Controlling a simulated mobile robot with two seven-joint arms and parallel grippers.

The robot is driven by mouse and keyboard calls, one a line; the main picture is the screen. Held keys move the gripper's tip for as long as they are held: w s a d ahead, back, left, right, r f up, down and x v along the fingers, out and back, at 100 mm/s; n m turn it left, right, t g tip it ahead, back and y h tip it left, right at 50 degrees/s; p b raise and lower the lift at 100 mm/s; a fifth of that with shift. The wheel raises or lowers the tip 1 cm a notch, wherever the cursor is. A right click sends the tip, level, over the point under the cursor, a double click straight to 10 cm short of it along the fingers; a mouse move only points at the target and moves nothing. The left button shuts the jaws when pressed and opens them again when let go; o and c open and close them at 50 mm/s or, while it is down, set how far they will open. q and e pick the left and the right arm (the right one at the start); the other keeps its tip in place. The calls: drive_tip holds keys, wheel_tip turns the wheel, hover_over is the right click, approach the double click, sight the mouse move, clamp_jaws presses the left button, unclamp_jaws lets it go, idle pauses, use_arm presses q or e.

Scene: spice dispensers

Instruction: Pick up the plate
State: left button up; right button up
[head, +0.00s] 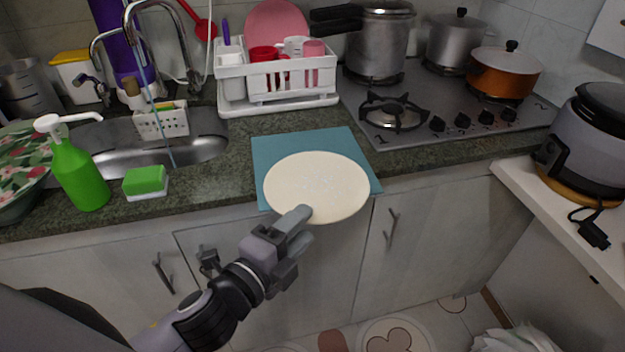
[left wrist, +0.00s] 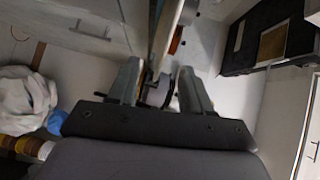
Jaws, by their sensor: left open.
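The plate (head: 318,184) is a flat, round cream disc on a blue mat (head: 270,150) at the counter's front, its near rim reaching out past the counter edge. My left gripper (head: 298,228) is at that near rim. It is open, and its upper finger overlaps the rim in the head view. In the left wrist view the two fingers (left wrist: 160,76) stand apart. A thin pale strip, likely the plate seen edge-on (left wrist: 168,30), runs down toward the gap between them. I cannot tell whether a finger touches the plate. My right gripper is not in view.
A green sponge (head: 146,182) and green soap bottle (head: 78,170) stand left, by the sink (head: 190,150). A white dish rack (head: 280,100) is behind the mat and a gas stove (head: 440,108) is to the right. Cabinet doors (head: 330,260) lie below the counter.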

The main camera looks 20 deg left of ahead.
sight(330, 204)
use_arm(q)
drive_tip(key=shift+d+p+x, duration=0.15)
drive_tip(key=shift+p+x, duration=0.05)
drive_tip(key=shift+x, duration=1.55)
drive_tip(key=shift+d+p+x, duration=0.15)
drive_tip(key=shift+p+x, duration=0.05)
drive_tip(key=shift+x, duration=1.6)
drive_tip(key=shift+s, duration=0.1)
drive_tip(key=shift+c, duration=0.3)
drive_tip(key=shift+a, duration=0.1)
clamp_jaws()
